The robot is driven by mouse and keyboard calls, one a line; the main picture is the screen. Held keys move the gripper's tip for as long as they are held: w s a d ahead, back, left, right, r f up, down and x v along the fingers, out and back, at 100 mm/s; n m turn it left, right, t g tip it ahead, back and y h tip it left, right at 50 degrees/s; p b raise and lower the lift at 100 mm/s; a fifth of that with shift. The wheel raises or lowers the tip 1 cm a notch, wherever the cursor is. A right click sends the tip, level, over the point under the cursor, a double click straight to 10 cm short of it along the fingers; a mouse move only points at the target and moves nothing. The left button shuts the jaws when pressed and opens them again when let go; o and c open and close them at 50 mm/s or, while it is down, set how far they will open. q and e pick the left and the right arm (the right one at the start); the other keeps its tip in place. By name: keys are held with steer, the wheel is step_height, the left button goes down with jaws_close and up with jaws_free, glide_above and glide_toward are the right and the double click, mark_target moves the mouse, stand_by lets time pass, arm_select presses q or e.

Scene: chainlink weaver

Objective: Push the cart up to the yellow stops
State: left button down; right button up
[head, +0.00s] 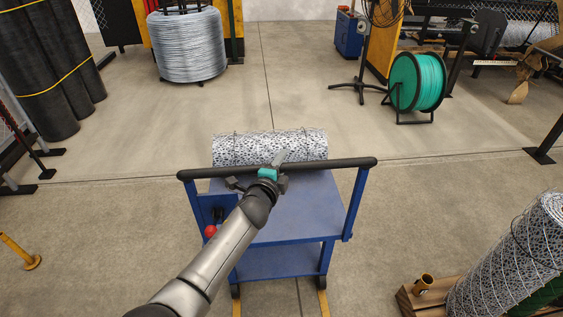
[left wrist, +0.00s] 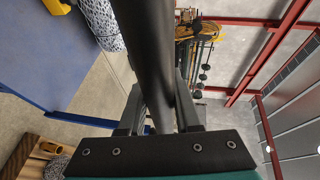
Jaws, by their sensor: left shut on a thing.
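The blue cart (head: 300,215) stands in front of me, its black handle bar (head: 335,165) on the near side. A roll of wire mesh (head: 235,149) lies across the cart's far end. My left gripper (head: 268,174) is shut on the handle near its middle; the left wrist view shows the bar (left wrist: 148,45) between the fingers. Yellow strips (head: 323,303) show on the floor at the cart's near feet. I cannot make out the yellow stops for certain in the head view. My right gripper is not in view.
A wire coil (head: 190,47) stands at the back left, a green reel (head: 417,82) at the back right. A short yellow post (head: 20,253) stands at the left. The floor beyond the cart is clear.

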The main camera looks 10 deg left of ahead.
arm_select(q)
steer(key=c, duration=1.1)
jaws_free()
steer(key=shift+w+a+r, duration=0.15)
steer(key=shift+r, duration=0.15)
steer(key=o, duration=0.5)
steer(key=shift+w+f, duration=0.1)
steer(key=shift+f, duration=0.05)
steer(key=shift+s+f, duration=0.1)
steer(key=shift+s, duration=0.1)
steer(key=p+v, duration=0.3)
steer(key=v, duration=1.2)
steer(key=shift+p, duration=0.3)
